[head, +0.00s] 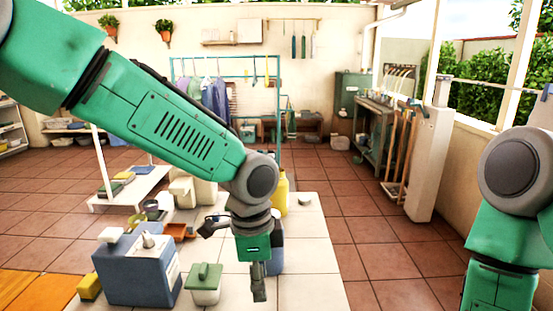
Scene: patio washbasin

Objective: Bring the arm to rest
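My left arm (170,130) comes in from the upper left and bends down at the wrist. My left gripper (259,285) hangs over the pale tiled surface (315,270), pointing down. I see it edge-on, so the gap between its fingers does not show, and I see nothing clearly held in it. A blue container (276,255) is partly hidden behind the wrist. My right arm (510,200) stands at the right edge, and its gripper is out of view.
Left of the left gripper are a white tub with a green lid (204,284), a blue-grey box (137,268) and a yellow block (89,288). A yellow bottle (281,193) stands behind the wrist. Open floor (375,245) lies between the arms.

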